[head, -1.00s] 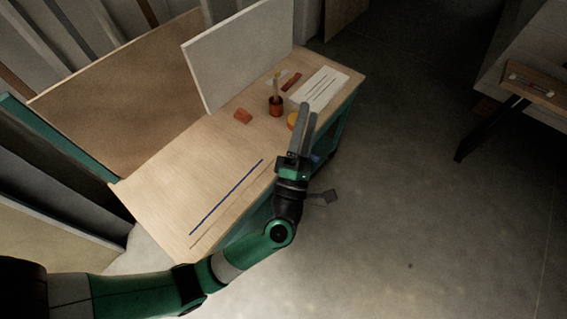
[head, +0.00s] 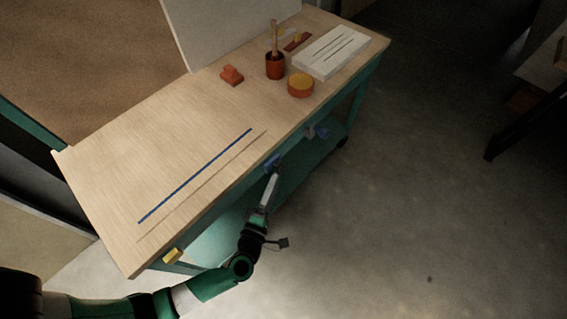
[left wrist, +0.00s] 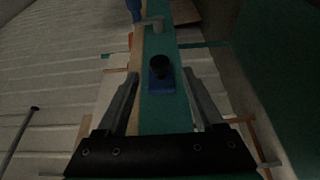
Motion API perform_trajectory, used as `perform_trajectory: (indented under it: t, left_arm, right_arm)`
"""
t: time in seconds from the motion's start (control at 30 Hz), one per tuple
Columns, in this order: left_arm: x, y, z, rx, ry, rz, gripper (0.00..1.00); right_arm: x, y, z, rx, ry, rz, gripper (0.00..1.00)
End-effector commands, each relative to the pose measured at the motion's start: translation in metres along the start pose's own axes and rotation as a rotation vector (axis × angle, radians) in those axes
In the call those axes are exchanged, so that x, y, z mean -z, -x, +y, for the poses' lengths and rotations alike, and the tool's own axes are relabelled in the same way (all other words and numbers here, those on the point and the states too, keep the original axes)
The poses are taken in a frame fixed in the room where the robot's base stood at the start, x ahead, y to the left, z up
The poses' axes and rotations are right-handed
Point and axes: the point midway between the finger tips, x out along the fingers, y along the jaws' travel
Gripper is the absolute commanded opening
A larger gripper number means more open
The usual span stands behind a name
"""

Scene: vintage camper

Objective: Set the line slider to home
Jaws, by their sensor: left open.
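My left gripper (head: 270,178) is low at the front side of the bench (head: 100,175), open and empty. Near its fingertips is a small blue piece (head: 272,162) on the green front rail. In the left wrist view a blue plate (left wrist: 161,86) with a black knob (left wrist: 160,65) lies ahead, between the lines of the open fingers; contact cannot be told. Farther along the rail are a grey lever-like part (left wrist: 151,22) and a blue part (left wrist: 134,9). None of these is clearly marked as the line slider. My right gripper is not in view.
The bench top carries a blue strip (head: 195,176), an orange block (head: 232,75), a brush pot (head: 275,66), a round yellow-topped tin (head: 301,84) and a white slotted block (head: 327,51). A yellow piece (head: 172,256) sits at the front edge. The floor at right is clear.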

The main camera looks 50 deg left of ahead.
Motion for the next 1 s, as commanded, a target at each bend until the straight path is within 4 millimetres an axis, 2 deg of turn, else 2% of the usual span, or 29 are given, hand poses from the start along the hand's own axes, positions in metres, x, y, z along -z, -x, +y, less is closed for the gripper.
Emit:
perform_trajectory:
  t: [0.2,0.4,0.53,0.77,1.0]
  left_arm:
    - [0.001,-0.052,-0.003,-0.003,0.002,0.005,0.69]
    - [0.001,-0.084,-0.002,-0.002,0.002,0.002,0.69]
    - [0.000,-0.092,-0.001,-0.001,0.000,0.000,0.69]
    - [0.000,-0.092,0.000,-0.001,0.000,0.000,0.69]
    - [0.000,-0.092,0.000,-0.001,0.000,0.000,0.26]
  right_arm:
    - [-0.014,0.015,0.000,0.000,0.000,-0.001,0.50]
    - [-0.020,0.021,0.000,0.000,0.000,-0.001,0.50]
    - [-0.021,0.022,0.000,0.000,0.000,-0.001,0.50]
    - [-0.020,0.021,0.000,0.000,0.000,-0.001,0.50]
    - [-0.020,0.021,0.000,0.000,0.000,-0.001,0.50]
